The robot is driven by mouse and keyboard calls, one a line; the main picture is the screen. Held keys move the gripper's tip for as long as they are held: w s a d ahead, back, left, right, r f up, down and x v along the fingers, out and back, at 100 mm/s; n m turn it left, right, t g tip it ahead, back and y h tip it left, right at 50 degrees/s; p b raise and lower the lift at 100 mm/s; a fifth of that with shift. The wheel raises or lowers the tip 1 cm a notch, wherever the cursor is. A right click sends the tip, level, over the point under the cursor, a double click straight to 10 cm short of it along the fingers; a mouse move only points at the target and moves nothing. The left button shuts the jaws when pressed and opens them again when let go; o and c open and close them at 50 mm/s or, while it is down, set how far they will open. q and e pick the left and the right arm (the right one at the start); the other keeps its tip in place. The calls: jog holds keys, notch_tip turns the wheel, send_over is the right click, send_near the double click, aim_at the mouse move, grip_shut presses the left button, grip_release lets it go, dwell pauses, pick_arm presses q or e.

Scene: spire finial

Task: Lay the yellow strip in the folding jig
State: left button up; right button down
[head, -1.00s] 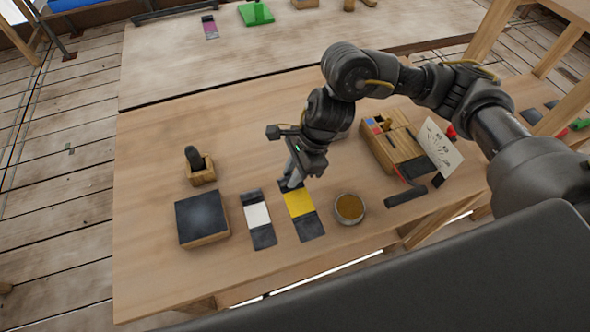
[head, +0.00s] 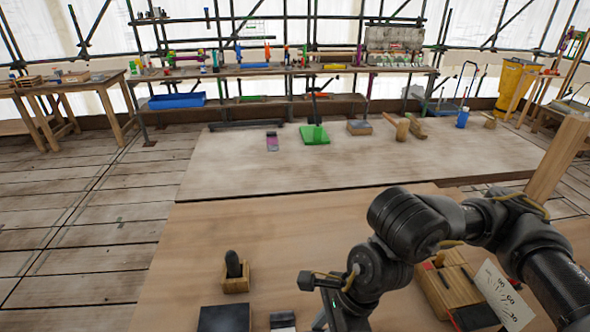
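My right gripper (head: 325,317) points down at the bottom edge of the head view. Its fingertips are cut off, so I cannot tell whether it is open, shut or holding anything. The yellow strip is out of view now; a second ago it lay on the wooden bench by this gripper. A green block with an upright part (head: 315,135) stands on the pale far worktop; I cannot tell whether it is the folding jig. My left gripper is not in view.
On the near bench are a wooden holder with a dark handle (head: 235,275), a dark-topped block (head: 224,319), a card with a white patch (head: 283,321) and a wooden box (head: 447,290). A magenta-and-dark card (head: 272,142) and mallet (head: 402,130) lie on the far worktop. Its middle is clear.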

jog(key=n, duration=0.1)
jog(key=s+n+g, duration=0.1)
jog(key=n, duration=0.1)
jog(key=shift+d+f+h, duration=0.15)
jog(key=shift+d+h, duration=0.05)
jog(key=shift+h, duration=0.1)
jog(key=shift+d+f+n+g, duration=0.15)
jog(key=shift+d+n+g, duration=0.2)
jog(key=shift+n, duration=0.55)
jog(key=w+d+r+n, duration=0.2)
jog(key=w+d+r, duration=0.1)
jog(key=w+d, duration=0.7)
jog(key=d, duration=0.4)
jog(key=shift+w+r+g, duration=0.3)
jog(key=shift+r+g, duration=0.05)
jog(key=shift+a, duration=0.1)
